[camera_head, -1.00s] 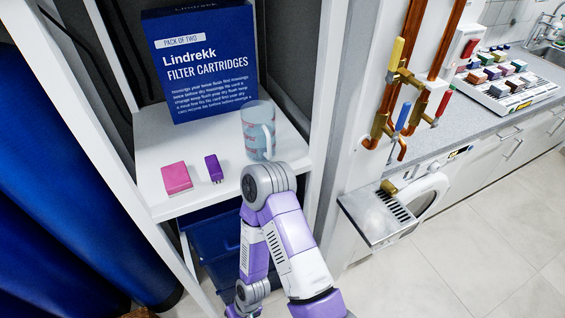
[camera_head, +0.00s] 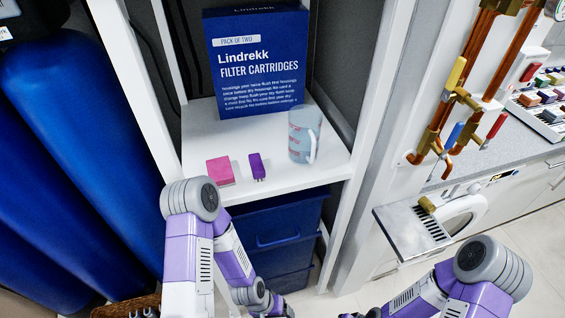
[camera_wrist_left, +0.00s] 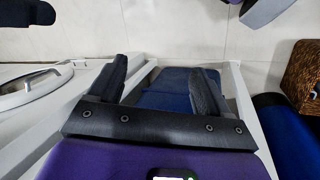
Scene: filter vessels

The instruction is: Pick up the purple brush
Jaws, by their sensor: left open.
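In the head view my left arm's elbow is in front of the shelf's lower left, and the left gripper cannot be made out there. My right arm's elbow shows at the lower right; its gripper is not in view.
A pink block (camera_head: 220,171) lies left of the brush. A clear measuring cup (camera_head: 304,136) stands to its right. A blue filter cartridge box (camera_head: 260,65) stands behind. Shelf uprights flank the space. Blue bins (camera_head: 280,235) sit below, blue tanks (camera_head: 80,150) at left.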

